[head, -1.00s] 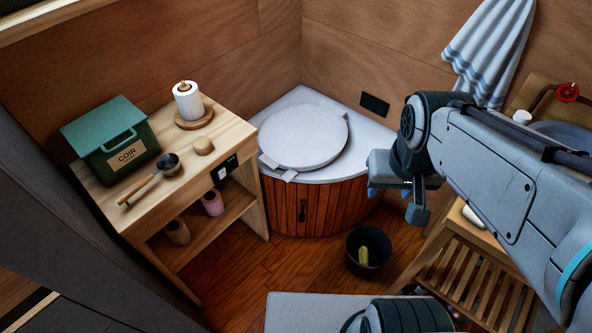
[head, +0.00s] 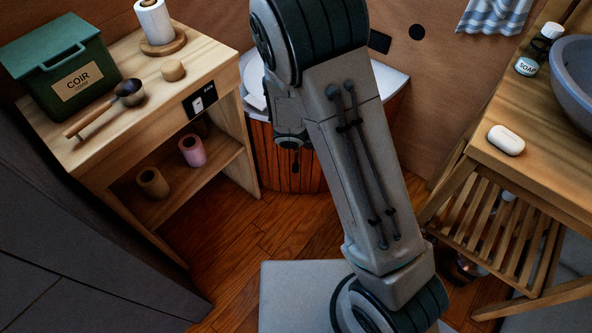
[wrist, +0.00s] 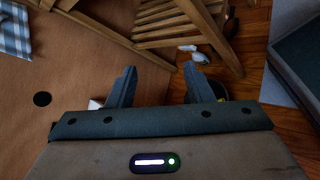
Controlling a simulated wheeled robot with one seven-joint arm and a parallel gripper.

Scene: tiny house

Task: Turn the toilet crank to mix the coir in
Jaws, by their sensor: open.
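The toilet is a corner unit with a dark wood-slat front (head: 262,160) and a white top (head: 396,82). My arm crosses in front of it in the head view and hides most of the top, the lid and part of the front. A crank cannot be made out clearly behind the arm. My gripper (wrist: 163,86) is open and empty in the wrist view, its two fingers well apart.
At left, a wooden shelf unit (head: 215,70) holds the green coir box (head: 65,70), a scoop (head: 125,92) and a paper roll (head: 154,20). At right stands a slatted washstand (head: 480,140) with white soap (head: 506,140) and a basin (head: 578,75). Some floor (head: 225,235) is clear at left.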

